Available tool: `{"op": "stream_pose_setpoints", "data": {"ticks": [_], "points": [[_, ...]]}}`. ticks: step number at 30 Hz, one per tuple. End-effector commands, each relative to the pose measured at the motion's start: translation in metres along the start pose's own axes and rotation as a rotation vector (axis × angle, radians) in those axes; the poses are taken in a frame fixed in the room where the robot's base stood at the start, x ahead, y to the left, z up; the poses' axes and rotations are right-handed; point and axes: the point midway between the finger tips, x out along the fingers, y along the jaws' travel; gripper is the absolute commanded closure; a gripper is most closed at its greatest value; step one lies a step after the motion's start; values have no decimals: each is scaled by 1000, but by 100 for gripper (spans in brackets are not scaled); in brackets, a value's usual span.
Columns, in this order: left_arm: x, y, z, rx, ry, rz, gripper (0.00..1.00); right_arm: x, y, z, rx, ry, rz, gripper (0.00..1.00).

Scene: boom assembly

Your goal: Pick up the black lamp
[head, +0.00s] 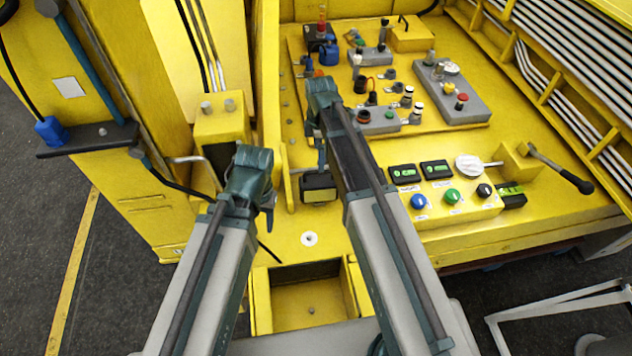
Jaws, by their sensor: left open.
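A small black box-shaped lamp (318,190), with a yellowish face, appears on the yellow deck just left of my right forearm. I cannot tell whether anything touches it. My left gripper (267,198) is at the end of the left arm, left of the lamp and apart from it in the picture. It is open, and its fingers are mostly hidden by the wrist. My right gripper (322,148) is largely hidden by its own wrist, above the lamp in the picture. Its jaws do not show clearly.
A yellow control box (455,208) with coloured buttons stands right of my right arm. Behind it, a yellow panel (470,135) carries grey switch boxes and knobs. A black-handled lever (565,172) sticks out at right. An open yellow recess (308,300) lies in front. A yellow post (222,128) stands at left.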

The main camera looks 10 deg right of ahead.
Motion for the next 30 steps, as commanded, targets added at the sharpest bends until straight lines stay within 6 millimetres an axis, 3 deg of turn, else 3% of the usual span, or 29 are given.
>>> {"op": "stream_pose_setpoints", "data": {"ticks": [8,24,30], "points": [[6,1,0,0,0,0,50,6,0,0,-6,1,0,0],[76,7,-5,3,2,-1,50,77,0,0,-4,1,0,0],[87,8,-6,8,2,-2,50,88,0,0,-4,1,0,0]]}}
